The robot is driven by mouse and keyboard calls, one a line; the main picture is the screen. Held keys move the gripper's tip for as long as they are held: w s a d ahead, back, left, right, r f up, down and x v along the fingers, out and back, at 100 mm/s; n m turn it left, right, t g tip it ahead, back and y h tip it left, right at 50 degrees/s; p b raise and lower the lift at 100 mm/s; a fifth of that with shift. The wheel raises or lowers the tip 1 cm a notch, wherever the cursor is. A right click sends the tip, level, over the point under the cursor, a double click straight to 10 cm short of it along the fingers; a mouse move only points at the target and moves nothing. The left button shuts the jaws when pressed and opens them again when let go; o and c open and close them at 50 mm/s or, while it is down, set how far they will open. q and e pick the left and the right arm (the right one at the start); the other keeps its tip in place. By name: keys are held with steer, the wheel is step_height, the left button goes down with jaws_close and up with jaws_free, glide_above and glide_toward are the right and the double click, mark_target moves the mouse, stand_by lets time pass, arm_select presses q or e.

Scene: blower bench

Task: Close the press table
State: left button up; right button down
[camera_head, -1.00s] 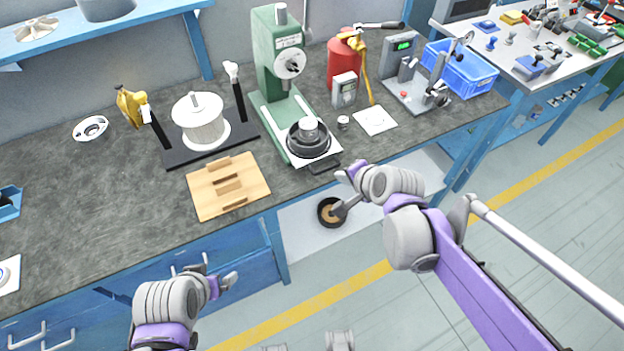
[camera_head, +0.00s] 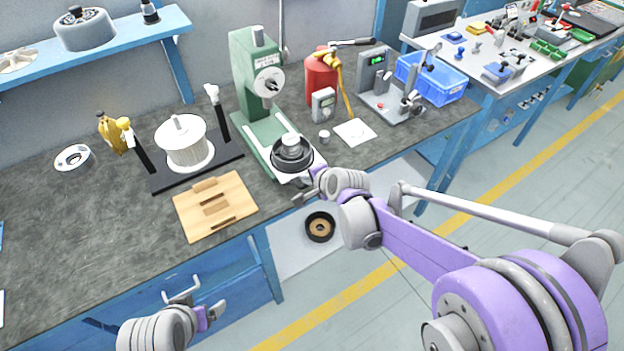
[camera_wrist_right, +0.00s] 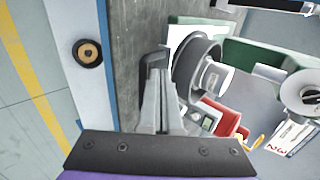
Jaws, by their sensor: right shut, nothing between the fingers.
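The green press (camera_head: 262,88) stands on the bench, with its white sliding press table (camera_head: 286,177) extended toward the bench's front edge. A black ring-shaped part (camera_head: 292,158) with a pale hub sits on the table. My right gripper (camera_head: 307,192) is at the table's front, shut and empty. In the right wrist view, its fingers (camera_wrist_right: 160,85) point at the dark front handle (camera_wrist_right: 156,58), close to it; whether they touch is unclear. The white table plate (camera_wrist_right: 183,34) shows beyond the handle. My left gripper (camera_head: 212,313) is low in front of the drawers; its opening is unclear.
A wooden board (camera_head: 214,208) and a black stand with a white spool (camera_head: 182,146) are left of the press. A gauge box (camera_head: 322,105), a red cylinder (camera_head: 321,73) and a white sheet (camera_head: 355,132) are to its right. A black ring (camera_head: 320,227) lies below the bench edge.

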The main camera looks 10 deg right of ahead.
mark_target(281, 145)
steer(key=shift+w+a+f, duration=0.1)
steer(key=shift+w+f, duration=0.05)
steer(key=shift+f, duration=0.05)
steer(key=w+a, duration=0.1)
steer(key=w, duration=0.3)
steer(key=w+a, duration=0.2)
steer(key=w, duration=0.3)
steer(key=w+a, duration=0.1)
steer(key=w, duration=0.3)
steer(key=shift+w+a, duration=0.15)
steer(key=shift+a, duration=0.25)
steer(key=shift+w+r, duration=0.15)
steer(key=shift+r, duration=0.1)
